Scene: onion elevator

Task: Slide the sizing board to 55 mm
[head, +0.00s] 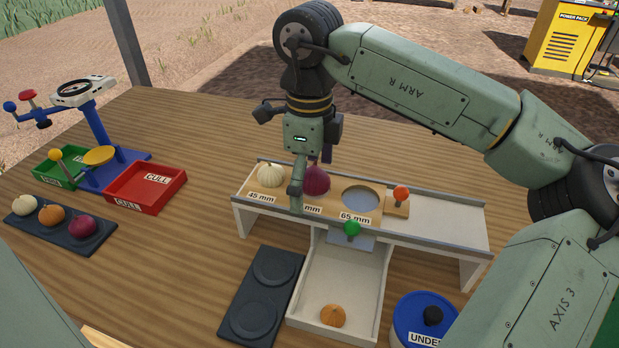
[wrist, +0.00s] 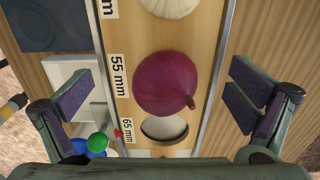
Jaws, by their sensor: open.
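The wooden sizing board (head: 336,213) lies in a white raised channel (head: 440,216), with an orange-red knob (head: 401,194) at its right end. A white onion (head: 270,176) sits at the 45 mm mark and a red onion (head: 316,181) at the 55 mm mark, covering their holes. The 65 mm hole (head: 361,199) is uncovered. In the wrist view a small red pointer (wrist: 118,132) is beside the 65 mm label (wrist: 128,130). My gripper (head: 311,180) is open over the board, its fingers either side of the red onion in the wrist view (wrist: 163,90), holding nothing.
A green knob (head: 351,229) stands at the channel's front, above a white chute (head: 305,318) holding an orange onion (head: 333,316). A dark two-ring tray (head: 239,322) and blue lidded tub (head: 400,322) flank it. Free channel lies right of the board; a red CULL bin (head: 133,200) stands left.

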